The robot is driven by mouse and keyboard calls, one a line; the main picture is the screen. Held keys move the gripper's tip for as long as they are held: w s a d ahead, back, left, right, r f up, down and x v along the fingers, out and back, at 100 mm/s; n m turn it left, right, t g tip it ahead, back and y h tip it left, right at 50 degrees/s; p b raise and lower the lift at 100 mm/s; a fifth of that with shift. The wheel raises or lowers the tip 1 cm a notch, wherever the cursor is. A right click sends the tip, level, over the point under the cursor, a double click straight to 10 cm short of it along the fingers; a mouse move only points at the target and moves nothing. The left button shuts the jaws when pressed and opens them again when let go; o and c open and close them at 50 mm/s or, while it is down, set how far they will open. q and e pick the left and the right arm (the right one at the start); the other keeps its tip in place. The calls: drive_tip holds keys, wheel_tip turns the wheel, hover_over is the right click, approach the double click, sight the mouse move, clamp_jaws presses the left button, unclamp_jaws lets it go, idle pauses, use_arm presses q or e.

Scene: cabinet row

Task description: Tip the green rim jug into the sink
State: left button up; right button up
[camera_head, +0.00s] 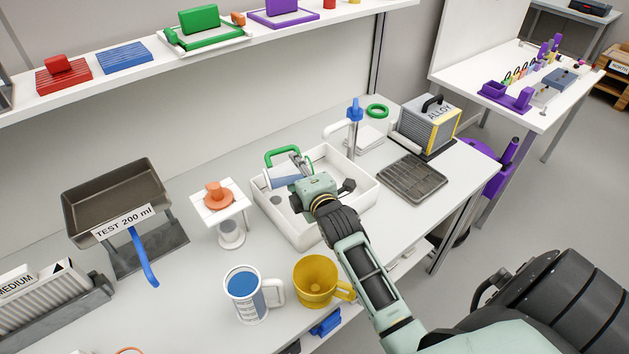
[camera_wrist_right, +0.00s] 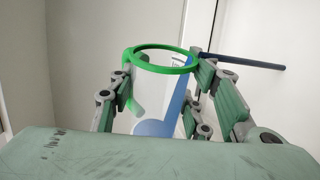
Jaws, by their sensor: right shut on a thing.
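The green rim jug (camera_head: 284,177) is over the left part of the white sink (camera_head: 343,212). Its body is clear, with something blue showing through it. My right gripper (camera_head: 299,166) is shut on the jug, partly hiding it in the head view. In the right wrist view, the green rim (camera_wrist_right: 165,60) lies between the gripper's fingers (camera_wrist_right: 175,98), and a pale green handle shows at its left. The jug looks tilted in the head view, but I cannot tell how far. I see no stream from it. My left gripper is not in view.
A blue-topped tap (camera_head: 355,112) stands behind the sink. A small white stand with an orange piece (camera_head: 214,193) is at its left. A white mug (camera_head: 243,295) and a yellow mug (camera_head: 315,280) stand in front. A dark rack (camera_head: 412,178) lies to the right.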

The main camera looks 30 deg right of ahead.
drive_tip(key=shift+d+r+m+p, duration=0.1)
drive_tip(key=shift+r+m+p, duration=0.05)
drive_tip(key=shift+m+p, duration=0.25)
idle(0.3)
